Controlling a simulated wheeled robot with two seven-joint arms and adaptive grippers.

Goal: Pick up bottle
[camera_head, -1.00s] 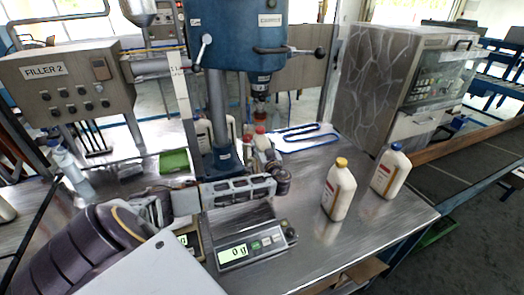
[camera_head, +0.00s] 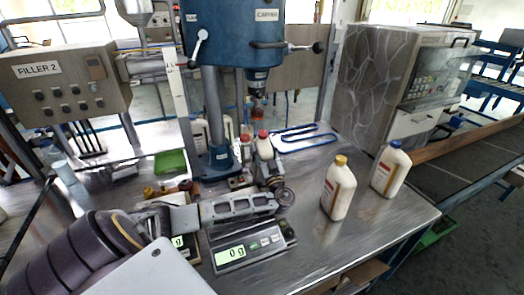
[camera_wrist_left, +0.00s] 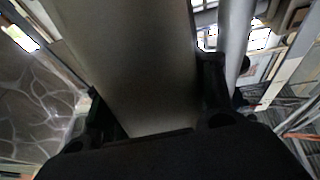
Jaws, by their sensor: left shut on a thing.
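My left gripper (camera_head: 268,172) reaches in from the left, above the back of the scale. The bottle's lower part is hidden by the gripper. In the left wrist view, a broad pale beige surface (camera_wrist_left: 130,60), seemingly the bottle's side, fills the space between the dark fingers. A white bottle with a yellow cap (camera_head: 338,190) and one with a blue cap (camera_head: 390,170) stand upright on the table to the right.
The scale (camera_head: 245,253) reads 0 g below the left gripper. The blue capping machine (camera_head: 235,35) stands behind. More bottles and a red cap (camera_head: 246,138) are near its base. A blue looped strip (camera_head: 300,135) lies at the back. The table's right front is clear.

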